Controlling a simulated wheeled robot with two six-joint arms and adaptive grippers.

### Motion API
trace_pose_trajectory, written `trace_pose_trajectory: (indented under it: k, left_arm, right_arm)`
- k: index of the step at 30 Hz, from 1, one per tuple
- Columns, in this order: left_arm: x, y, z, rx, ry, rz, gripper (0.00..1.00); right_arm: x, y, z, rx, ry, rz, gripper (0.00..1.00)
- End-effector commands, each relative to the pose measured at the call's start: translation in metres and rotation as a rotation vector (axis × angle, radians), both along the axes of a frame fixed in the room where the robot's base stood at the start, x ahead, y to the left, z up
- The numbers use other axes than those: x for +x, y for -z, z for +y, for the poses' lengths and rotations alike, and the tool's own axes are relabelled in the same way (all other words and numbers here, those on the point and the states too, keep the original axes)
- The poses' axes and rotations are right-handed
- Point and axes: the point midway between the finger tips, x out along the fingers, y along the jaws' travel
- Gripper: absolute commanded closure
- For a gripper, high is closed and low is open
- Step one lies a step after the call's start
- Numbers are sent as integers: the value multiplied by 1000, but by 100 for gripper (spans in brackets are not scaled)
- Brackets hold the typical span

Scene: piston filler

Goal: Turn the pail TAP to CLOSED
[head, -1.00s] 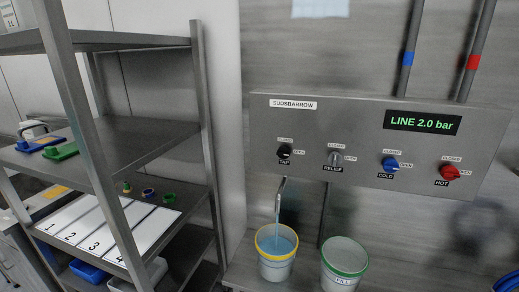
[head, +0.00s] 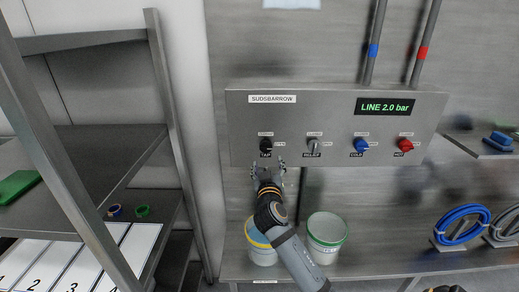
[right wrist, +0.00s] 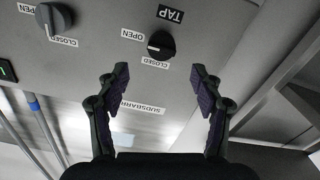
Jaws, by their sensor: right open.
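The black TAP knob (head: 265,146) is at the left end of the grey panel (head: 335,100). In the right wrist view the TAP knob (right wrist: 161,45) appears upside down, its pale mark pointing left towards the OPEN label, not at CLOSED. My right gripper (head: 267,170) is just below and in front of the knob, open and empty. In the wrist view its fingers (right wrist: 160,73) stand apart on either side below the knob, not touching it. The yellow-rimmed pail (head: 262,250) is partly behind my right arm, which hides the spout. My left gripper is not in view.
RELIEF (head: 313,145), blue COLD (head: 361,145) and red HOT (head: 405,145) knobs sit right of the TAP. A green-rimmed pail (head: 328,238) stands on the bench beside the yellow-rimmed one. A shelf rack (head: 172,120) stands left.

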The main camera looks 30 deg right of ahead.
Motion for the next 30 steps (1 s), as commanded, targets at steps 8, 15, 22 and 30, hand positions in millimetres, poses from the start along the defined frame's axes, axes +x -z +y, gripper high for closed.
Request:
trace_pose_trajectory:
  k: [8, 15, 22, 30]
  left_arm:
    - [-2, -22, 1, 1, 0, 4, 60]
    - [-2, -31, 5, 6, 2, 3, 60]
    - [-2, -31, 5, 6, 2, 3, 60]
    - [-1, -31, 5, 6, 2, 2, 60]
  right_arm:
    - [48, -5, -29, -2, 0, 1, 34]
    - [79, -2, -48, 0, -1, 2, 34]
    - [85, 0, -52, 1, -2, 1, 34]
    - [85, 0, -52, 1, -2, 1, 53]
